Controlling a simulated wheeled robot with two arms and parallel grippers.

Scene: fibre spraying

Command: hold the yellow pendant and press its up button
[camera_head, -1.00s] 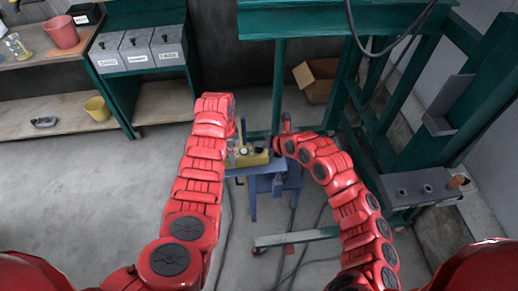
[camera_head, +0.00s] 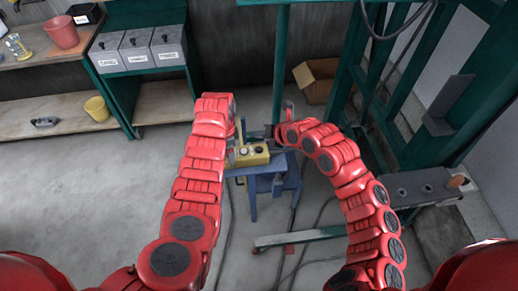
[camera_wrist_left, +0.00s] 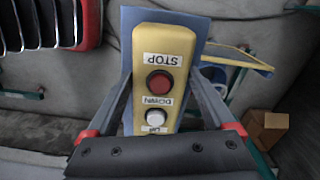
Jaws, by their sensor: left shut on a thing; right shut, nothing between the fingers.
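The yellow pendant (camera_head: 254,154) is in the middle of the head view, over a blue stand, at the end of my left arm. In the left wrist view the pendant (camera_wrist_left: 185,50) lies between the two fingers of my left gripper (camera_wrist_left: 160,112), which is shut on it. Its face shows a red button (camera_wrist_left: 159,81), a white button (camera_wrist_left: 156,117) and upside-down labels STOP, DOWN and UP. The gripper body hides its lower end. My right gripper (camera_head: 271,131) is shut and empty, just above and right of the pendant, apparently apart from it.
The blue stand (camera_head: 262,184) is below the pendant. A green frame (camera_head: 278,60) rises behind, with an open cardboard box (camera_head: 315,80) on the floor. Cables cross the floor. Shelves with grey bins (camera_head: 137,52) and a yellow bucket (camera_head: 97,108) are at left.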

